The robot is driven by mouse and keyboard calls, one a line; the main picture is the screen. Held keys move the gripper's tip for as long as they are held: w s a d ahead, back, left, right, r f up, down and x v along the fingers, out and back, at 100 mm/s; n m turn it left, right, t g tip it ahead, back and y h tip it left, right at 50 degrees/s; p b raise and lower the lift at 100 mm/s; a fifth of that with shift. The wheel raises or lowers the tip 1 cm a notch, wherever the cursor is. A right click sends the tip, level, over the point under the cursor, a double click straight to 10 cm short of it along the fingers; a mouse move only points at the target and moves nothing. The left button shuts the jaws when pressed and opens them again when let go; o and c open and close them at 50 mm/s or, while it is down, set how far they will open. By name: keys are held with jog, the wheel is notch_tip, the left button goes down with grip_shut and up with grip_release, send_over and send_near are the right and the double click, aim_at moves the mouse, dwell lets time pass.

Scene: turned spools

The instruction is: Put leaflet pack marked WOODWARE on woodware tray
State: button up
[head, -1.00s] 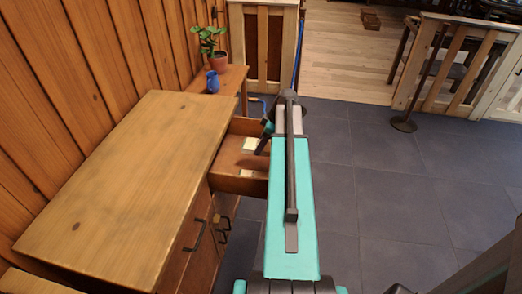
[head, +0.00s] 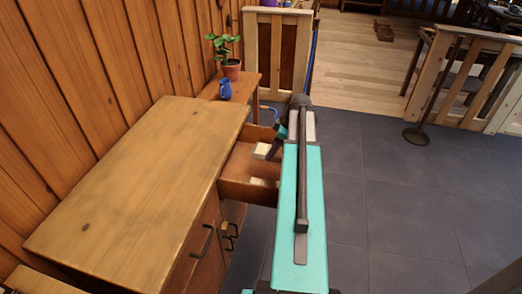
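An open drawer (head: 236,187) sticks out from the wooden cabinet on the left. Small pale packs lie in it: one (head: 262,150) toward the back and another (head: 262,182) nearer the front, partly hidden by my arm. No lettering is readable on them, so I cannot tell which is marked WOODWARE. My gripper (head: 276,146) is a small dark shape over the drawer, beside the back pale pack. Its fingers are too small and dark to show whether they are open or shut, or whether they touch the pack. I do not see a woodware tray.
The cabinet's wooden top (head: 140,180) is bare. A side table (head: 246,87) behind it carries a potted plant (head: 230,68) and a blue jug (head: 225,88). A slatted wooden barrier (head: 277,50) stands behind.

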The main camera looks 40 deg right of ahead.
jog(key=s+d+r+m+p, duration=0.2)
jog(key=s+d+r, duration=0.25)
jog(key=r, duration=0.25)
jog(key=s+d+r+m+g+h, duration=0.1)
jog(key=s+d+m, duration=0.3)
jog(key=s+m, duration=0.4)
jog(key=s+d+r+m+g+h, duration=0.1)
jog(key=s+d+m+g+h, duration=0.1)
jog(key=s+m, duration=0.6)
jog(key=s+d+r+m+g+h, duration=0.1)
jog(key=s+d+m+g+h, duration=0.1)
jog(key=s+d+m, duration=0.5)
jog(key=shift+s+r+m+h+p, duration=0.15)
jog(key=shift+s+m+h+p, duration=0.15)
jog(key=shift+s+m+h, duration=0.65)
jog(key=shift+d, duration=0.1)
jog(key=shift+w+a, duration=0.25)
jog(key=shift+w, duration=0.25)
jog(key=shift+s, duration=0.15)
